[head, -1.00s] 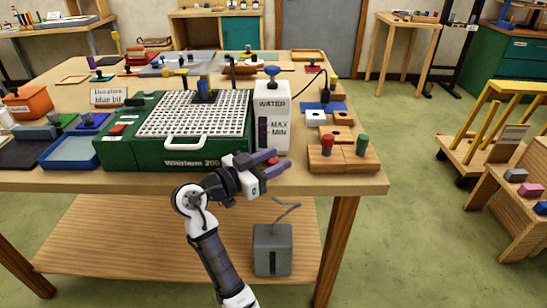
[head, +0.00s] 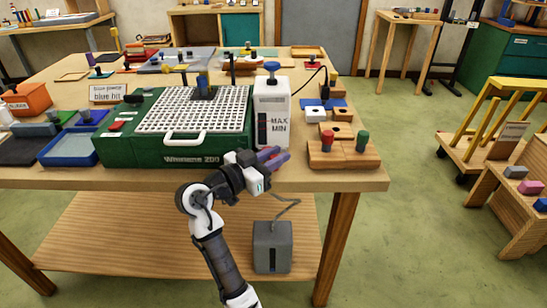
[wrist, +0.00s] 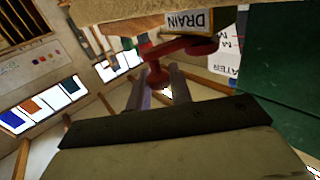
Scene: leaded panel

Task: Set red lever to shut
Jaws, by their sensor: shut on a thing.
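The red lever (wrist: 185,48) shows in the wrist view beside a label reading DRAIN (wrist: 190,22). Its round red end (wrist: 157,76) lies between my two fingers. My gripper (wrist: 160,88) is shut on that end. In the head view my gripper (head: 277,158) is at the table's front edge, just below and in front of the white WATER tank (head: 271,115). The lever is mostly hidden by my gripper there. I cannot tell the lever's exact setting.
The green machine with a white grid (head: 165,150) stands left of the tank. A wooden block with red and green knobs (head: 343,160) sits to the right. A grey box (head: 271,247) stands on the lower shelf.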

